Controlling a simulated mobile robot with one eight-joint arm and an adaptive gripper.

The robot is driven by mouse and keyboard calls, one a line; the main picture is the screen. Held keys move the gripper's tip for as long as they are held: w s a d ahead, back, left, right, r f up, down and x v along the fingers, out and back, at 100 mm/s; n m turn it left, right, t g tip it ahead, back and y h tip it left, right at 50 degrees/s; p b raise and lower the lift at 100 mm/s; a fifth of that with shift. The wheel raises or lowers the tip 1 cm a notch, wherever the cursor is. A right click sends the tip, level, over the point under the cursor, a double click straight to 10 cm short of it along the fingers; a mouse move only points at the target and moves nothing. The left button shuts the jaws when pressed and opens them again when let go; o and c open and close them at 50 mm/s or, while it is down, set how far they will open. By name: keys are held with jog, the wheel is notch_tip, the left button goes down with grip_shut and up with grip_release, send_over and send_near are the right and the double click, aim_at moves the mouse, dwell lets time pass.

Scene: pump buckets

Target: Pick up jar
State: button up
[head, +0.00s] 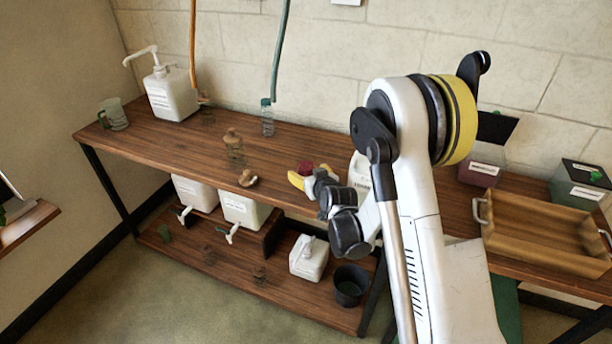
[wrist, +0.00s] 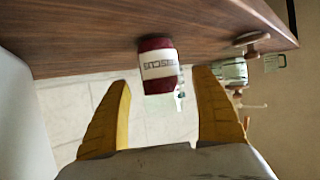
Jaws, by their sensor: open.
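A small dark-red jar (wrist: 158,66) with a white lettered label is in the upper middle of the wrist view, near the brown table edge. It seems to be the dark-red item (head: 305,167) on the bench in the head view, partly hidden by my gripper (head: 302,177). In the wrist view my gripper (wrist: 162,79) is open, with one yellow finger on each side of the jar's lower end. The jar lies ahead of and between the fingertips, with gaps on both sides. I see no contact.
Near my gripper on the bench are a brown-topped glass jar (head: 233,146) and a brown knobbed piece (head: 248,179). A white container (head: 360,172) stands close behind my arm. A wooden tray (head: 545,236) is at right. White pump bottle (head: 170,95) stands far left.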

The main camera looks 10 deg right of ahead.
jog(key=x, duration=0.2)
jog(key=shift+w+f+b, duration=0.2)
jog(key=shift+w+b, duration=0.1)
jog(key=shift+r, duration=0.1)
jog(key=c, duration=1.5)
notch_tip(320, 180, up, 10)
jog(key=p, duration=0.4)
jog(key=shift+p, duration=0.4)
